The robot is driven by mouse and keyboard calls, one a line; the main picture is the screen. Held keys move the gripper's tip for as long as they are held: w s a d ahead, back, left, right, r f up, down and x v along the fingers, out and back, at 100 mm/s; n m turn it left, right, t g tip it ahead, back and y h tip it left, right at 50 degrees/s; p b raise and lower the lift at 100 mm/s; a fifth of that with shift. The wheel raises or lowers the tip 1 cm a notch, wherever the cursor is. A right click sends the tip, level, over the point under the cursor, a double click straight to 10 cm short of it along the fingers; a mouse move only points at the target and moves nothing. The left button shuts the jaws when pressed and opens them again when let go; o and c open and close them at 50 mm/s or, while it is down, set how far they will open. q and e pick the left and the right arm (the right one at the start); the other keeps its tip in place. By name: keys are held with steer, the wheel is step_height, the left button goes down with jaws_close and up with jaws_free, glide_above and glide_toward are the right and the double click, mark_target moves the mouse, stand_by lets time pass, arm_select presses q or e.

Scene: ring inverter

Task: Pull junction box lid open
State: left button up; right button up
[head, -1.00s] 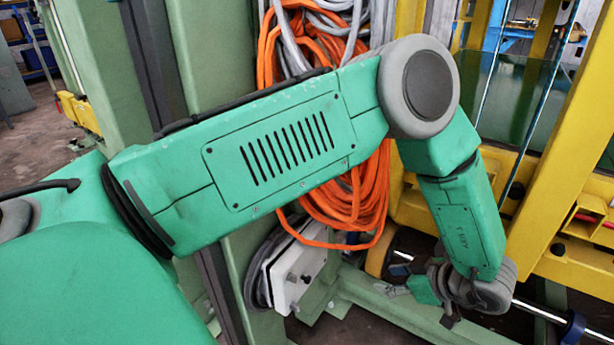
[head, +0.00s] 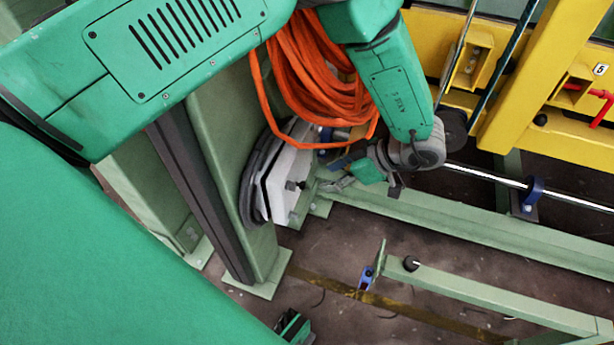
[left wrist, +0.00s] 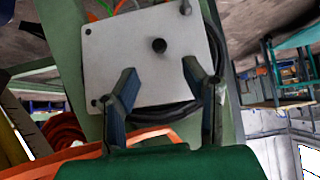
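The junction box (head: 283,180) is a pale box fixed to the green column. In the left wrist view its lid (left wrist: 120,60) is a flat whitish plate with a dark round knob (left wrist: 159,45) and small corner screws; it looks closed. My left gripper (head: 342,175) is to the right of the box, facing the lid. In the left wrist view its two fingers (left wrist: 158,76) are spread apart, with the knob above and between the tips and nothing held. I cannot tell the remaining gap. A small dark green and black part (head: 293,326) at the bottom edge may be my right gripper.
Orange cable coils (head: 315,85) hang just above the box. A yellow frame (head: 530,90) stands at the right. Green floor beams (head: 470,225) lie to the right, and a low green bar (head: 490,295) is in front. Dark floor shows between them.

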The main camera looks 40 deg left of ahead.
mark_target(298, 172)
arm_select(q)
steer(key=b+x, duration=0.2)
steer(key=x, duration=0.6)
steer(key=shift+r, duration=0.1)
steer(key=shift+a, duration=0.1)
steer(key=c, duration=0.9)
